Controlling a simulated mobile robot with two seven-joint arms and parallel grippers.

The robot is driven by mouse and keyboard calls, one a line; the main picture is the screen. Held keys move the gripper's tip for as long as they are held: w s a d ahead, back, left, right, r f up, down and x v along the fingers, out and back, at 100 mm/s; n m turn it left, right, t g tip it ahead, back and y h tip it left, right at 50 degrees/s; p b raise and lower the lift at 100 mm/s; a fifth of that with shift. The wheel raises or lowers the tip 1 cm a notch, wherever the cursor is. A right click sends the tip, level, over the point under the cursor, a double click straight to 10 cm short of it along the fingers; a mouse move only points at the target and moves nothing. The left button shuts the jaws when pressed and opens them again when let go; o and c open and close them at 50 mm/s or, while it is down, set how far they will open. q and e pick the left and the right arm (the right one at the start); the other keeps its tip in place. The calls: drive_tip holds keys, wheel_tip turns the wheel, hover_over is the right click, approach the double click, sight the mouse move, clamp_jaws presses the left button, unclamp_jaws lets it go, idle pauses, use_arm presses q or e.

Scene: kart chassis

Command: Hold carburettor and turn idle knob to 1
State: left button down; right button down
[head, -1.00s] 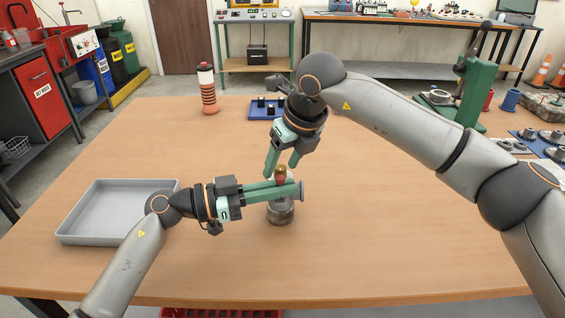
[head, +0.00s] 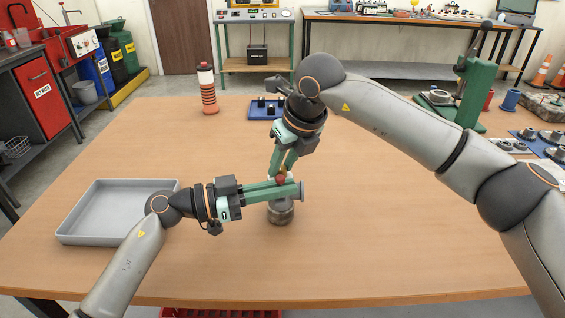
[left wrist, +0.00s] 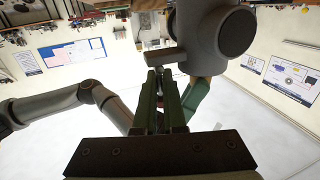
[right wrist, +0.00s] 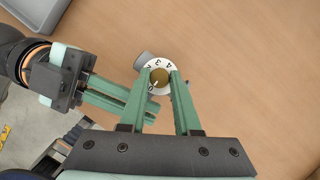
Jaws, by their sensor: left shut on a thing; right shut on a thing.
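The carburettor (head: 281,212) stands upright on the table, a grey metal body with a round flange (head: 301,190) at its right. My left gripper (head: 287,190) reaches in from the left and is shut on its upper part. The brass idle knob (right wrist: 160,77) sits on a white numbered dial (right wrist: 168,65) on top. My right gripper (right wrist: 160,73) comes from above and behind and is shut on the knob, one finger each side. The knob's pale mark points down-left, near 0. The 1 is hard to make out. In the left wrist view the carburettor is mostly hidden by the fingers.
A grey empty tray (head: 105,238) lies at the table's left. A green press (head: 473,90) and metal parts are at the right. The table around the carburettor is clear.

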drive_tip(key=shift+m, duration=0.3)
drive_tip(key=m+h, duration=0.1)
drive_tip(key=m, duration=0.2)
drive_tip(key=shift+a+m+t, duration=0.15)
drive_tip(key=shift+m+t, duration=0.15)
drive_tip(key=shift+t, duration=0.1)
drive_tip(key=shift+s+a+m+h, duration=0.1)
drive_tip(key=shift+m+h, duration=1)
drive_tip(key=shift+m, duration=1.1)
drive_tip(key=c, duration=0.6)
unclamp_jaws()
drive_tip(key=shift+r, duration=0.1)
drive_tip(key=v, duration=1.2)
